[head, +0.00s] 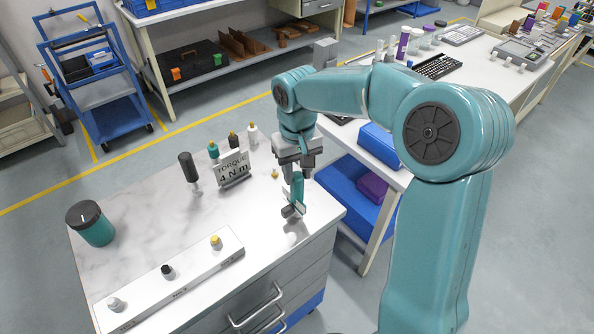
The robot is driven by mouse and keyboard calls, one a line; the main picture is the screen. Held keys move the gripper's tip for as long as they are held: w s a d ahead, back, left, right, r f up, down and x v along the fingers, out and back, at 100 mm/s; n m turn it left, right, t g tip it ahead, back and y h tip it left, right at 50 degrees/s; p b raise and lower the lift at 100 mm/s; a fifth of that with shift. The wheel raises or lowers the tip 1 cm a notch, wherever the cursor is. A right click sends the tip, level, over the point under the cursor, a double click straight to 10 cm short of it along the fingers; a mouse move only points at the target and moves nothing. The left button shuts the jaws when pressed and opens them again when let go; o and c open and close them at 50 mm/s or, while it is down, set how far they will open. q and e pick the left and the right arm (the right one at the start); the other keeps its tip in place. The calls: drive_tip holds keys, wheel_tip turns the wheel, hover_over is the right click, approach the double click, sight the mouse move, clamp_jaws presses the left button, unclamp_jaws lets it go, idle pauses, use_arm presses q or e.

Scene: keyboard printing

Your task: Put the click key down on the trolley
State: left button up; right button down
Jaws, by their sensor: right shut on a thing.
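My right gripper (297,170) points down over the right part of the pale marble-topped trolley (145,210), which has drawers in its front. It is shut on the click key (298,188), a small tool with a teal body and a grey cross-piece at its lower end. The key hangs upright close above the top, near the right edge. I cannot tell whether its lower end touches the surface. The jaws hide its upper part. My left gripper is not in view.
A "TORQUE 4 N m" sign (232,170) stands left of the key, with several small handled tools around it. A teal jar (90,223) and a white rail (170,283) with three knobs stand further left. The marble between is clear. A bench with blue bins (355,200) is close on the right.

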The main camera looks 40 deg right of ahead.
drive_tip(key=shift+d+f, duration=0.1)
drive_tip(key=shift+f, duration=0.2)
drive_tip(key=shift+f, duration=0.1)
drive_tip(key=c, duration=0.7)
unclamp_jaws()
drive_tip(key=shift+c, duration=0.2)
wheel_tip(320, 180, up, 12)
drive_tip(key=shift+r, duration=0.25)
